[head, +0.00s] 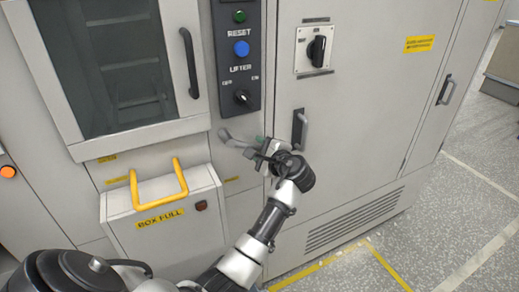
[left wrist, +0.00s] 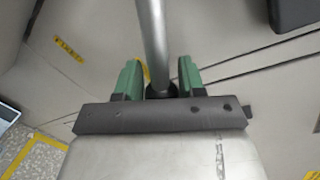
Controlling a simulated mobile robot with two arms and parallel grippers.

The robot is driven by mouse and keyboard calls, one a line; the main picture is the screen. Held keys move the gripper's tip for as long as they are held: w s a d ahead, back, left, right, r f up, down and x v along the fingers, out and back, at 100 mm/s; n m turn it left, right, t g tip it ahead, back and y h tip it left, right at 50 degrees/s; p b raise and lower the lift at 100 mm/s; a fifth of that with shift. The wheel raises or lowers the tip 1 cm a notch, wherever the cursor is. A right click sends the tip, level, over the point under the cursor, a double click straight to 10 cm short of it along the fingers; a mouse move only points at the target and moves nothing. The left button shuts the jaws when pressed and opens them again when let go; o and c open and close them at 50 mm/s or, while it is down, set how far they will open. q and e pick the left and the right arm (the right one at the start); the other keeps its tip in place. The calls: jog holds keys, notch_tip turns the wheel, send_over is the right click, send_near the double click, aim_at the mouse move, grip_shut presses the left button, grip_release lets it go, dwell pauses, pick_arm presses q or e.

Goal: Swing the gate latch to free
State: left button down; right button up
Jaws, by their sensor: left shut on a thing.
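The gate latch (head: 237,142) is a grey metal lever on the cabinet front, below the control panel. Its bar runs from the left towards my gripper. My left gripper (head: 262,151) is at the right end of the lever and is shut on it. In the left wrist view the latch bar (left wrist: 153,35) comes down from the top edge between the two green-padded fingers of my left gripper (left wrist: 160,78). A dark round piece shows at the bar's lower end. The gripper hides part of the lever's end in the head view. My right gripper is not in view.
A control panel (head: 237,65) with buttons and a knob is above the latch. A windowed door (head: 85,151) is at the upper left. A box with a yellow handle (head: 158,203) stands out below left. A black door handle (head: 299,129) is close to my gripper's right.

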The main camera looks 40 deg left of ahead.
pick_arm(q)
jog(key=shift+r, duration=0.1)
jog(key=c, duration=0.7)
grip_release()
jog(key=shift+d, duration=0.1)
jog(key=b+v, duration=0.1)
jog(key=v, duration=0.9)
jog(key=shift+s+d+r, duration=0.1)
jog(key=shift+d, duration=0.2)
